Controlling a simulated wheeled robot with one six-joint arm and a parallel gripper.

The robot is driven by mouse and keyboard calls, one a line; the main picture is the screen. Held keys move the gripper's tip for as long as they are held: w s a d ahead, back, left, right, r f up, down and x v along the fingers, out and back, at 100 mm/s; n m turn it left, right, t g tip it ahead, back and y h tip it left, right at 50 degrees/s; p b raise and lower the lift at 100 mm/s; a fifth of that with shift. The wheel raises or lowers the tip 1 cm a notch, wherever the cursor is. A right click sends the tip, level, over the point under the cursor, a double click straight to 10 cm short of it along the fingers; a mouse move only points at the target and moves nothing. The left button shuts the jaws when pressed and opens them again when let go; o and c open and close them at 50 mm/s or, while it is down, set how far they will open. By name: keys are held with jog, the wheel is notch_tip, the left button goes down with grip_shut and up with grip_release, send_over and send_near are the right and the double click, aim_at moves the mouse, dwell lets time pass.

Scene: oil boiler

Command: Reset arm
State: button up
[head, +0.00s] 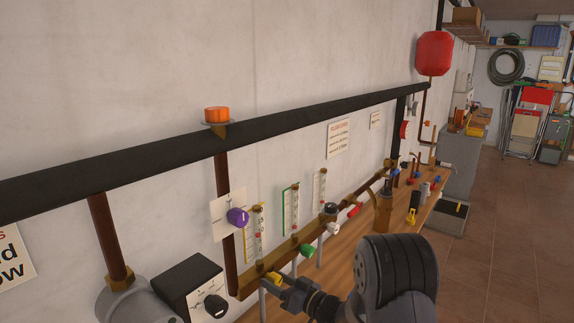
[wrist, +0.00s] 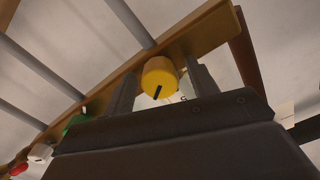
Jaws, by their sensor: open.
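My gripper (head: 284,290) is at the lower middle of the head view, beside a yellow knob (head: 273,279) on the brass manifold (head: 262,266). In the wrist view the two fingers of my gripper (wrist: 162,86) stand apart, with the yellow knob (wrist: 159,77) between or just beyond them. The knob has a dark mark on its face. I cannot tell whether the fingers touch it. My arm's dark, rounded link fills the bottom middle of the head view.
A green knob (head: 306,251) and a white knob (head: 333,229) lie farther along the manifold. A purple knob (head: 237,217) is left of the flow gauges. A black control box (head: 190,284) stands at lower left. Open tiled floor (head: 500,240) lies to the right.

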jog(key=shift+n, duration=0.8)
jog(key=shift+s+d+n, duration=0.15)
jog(key=shift+d+n, duration=0.15)
jog(key=b+v, duration=0.2)
jog(key=v, duration=0.8)
jog(key=shift+s, duration=0.1)
